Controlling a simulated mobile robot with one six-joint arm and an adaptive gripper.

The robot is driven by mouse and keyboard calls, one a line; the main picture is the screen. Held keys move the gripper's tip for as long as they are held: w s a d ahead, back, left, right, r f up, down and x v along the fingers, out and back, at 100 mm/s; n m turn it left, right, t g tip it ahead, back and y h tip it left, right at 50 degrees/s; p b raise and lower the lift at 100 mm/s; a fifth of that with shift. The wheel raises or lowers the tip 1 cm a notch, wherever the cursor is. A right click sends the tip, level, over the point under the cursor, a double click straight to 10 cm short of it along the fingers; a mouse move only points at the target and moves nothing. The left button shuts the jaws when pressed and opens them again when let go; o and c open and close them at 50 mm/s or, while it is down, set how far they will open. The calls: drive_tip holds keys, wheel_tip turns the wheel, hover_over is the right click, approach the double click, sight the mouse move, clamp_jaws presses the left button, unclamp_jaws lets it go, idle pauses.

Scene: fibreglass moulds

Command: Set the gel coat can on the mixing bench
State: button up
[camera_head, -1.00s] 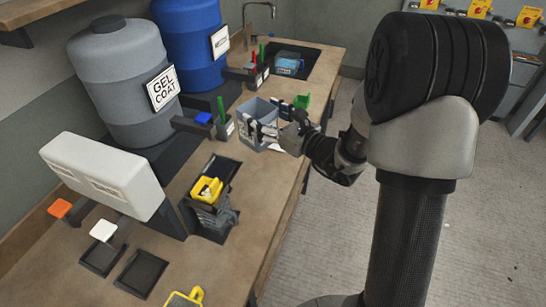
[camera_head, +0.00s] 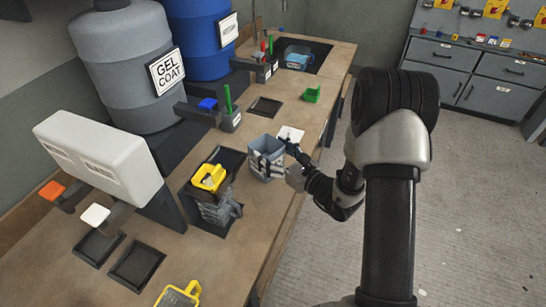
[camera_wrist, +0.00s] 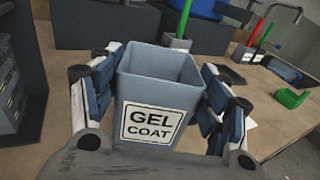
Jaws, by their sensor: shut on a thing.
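The gel coat can is a grey, open-topped square container (camera_wrist: 160,85) with a white GEL COAT label in the wrist view. It looks empty inside. My gripper (camera_wrist: 158,100) is shut on it, with one finger on each side. In the head view the can (camera_head: 263,170) is upright in my gripper (camera_head: 268,160), over the front part of the wooden mixing bench (camera_head: 235,262). I cannot tell whether its base touches the bench.
A grey GEL COAT drum (camera_head: 120,70) and a blue drum (camera_head: 200,40) stand behind. A green scoop-like piece (camera_head: 313,94) and a white square (camera_head: 291,134) lie to the right.

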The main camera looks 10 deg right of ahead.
drive_tip(key=shift+f, duration=0.25)
drive_tip(key=shift+f, duration=0.25)
drive_tip(key=o, duration=2.1)
